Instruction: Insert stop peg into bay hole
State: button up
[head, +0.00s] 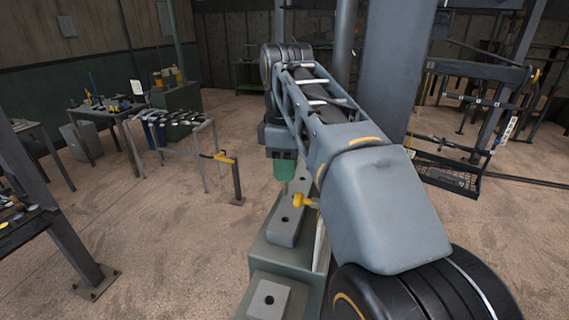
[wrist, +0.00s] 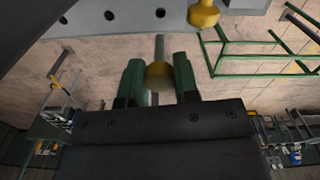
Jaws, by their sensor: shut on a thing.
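My gripper (wrist: 159,82) has green fingers shut on the stop peg (wrist: 158,70), which has a yellow head and a grey shaft. The shaft points away from the fingers toward a grey bar with a row of dark holes (wrist: 85,22). Its tip is near the bar's edge; I cannot tell whether it touches. In the head view the green gripper (head: 286,181) is above the grey holed block (head: 285,229), with a thin shaft below it. A second yellow knob (wrist: 203,14) is at the bar, and a yellow knob (head: 300,200) shows beside the block.
A similar block with one hole (head: 269,299) is nearer. A yellow-topped post (head: 237,180) and a rack table (head: 180,125) stand left. A dark frame rack (head: 460,130) stands right. A green frame (wrist: 255,50) shows in the wrist view. Open floor lies at left.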

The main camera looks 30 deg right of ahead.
aim_at(286, 194)
jog(key=shift+f+b, duration=2.35)
jog(key=shift+f, duration=0.55)
jog(key=shift+f, duration=0.7)
dwell(0.3)
jog(key=shift+r, duration=0.15)
jog(key=shift+r+p, duration=0.3)
jog(key=shift+p, duration=0.05)
jog(key=shift+f, duration=0.45)
dwell(2.2)
jog(key=shift+r+p, duration=0.4)
dwell(0.5)
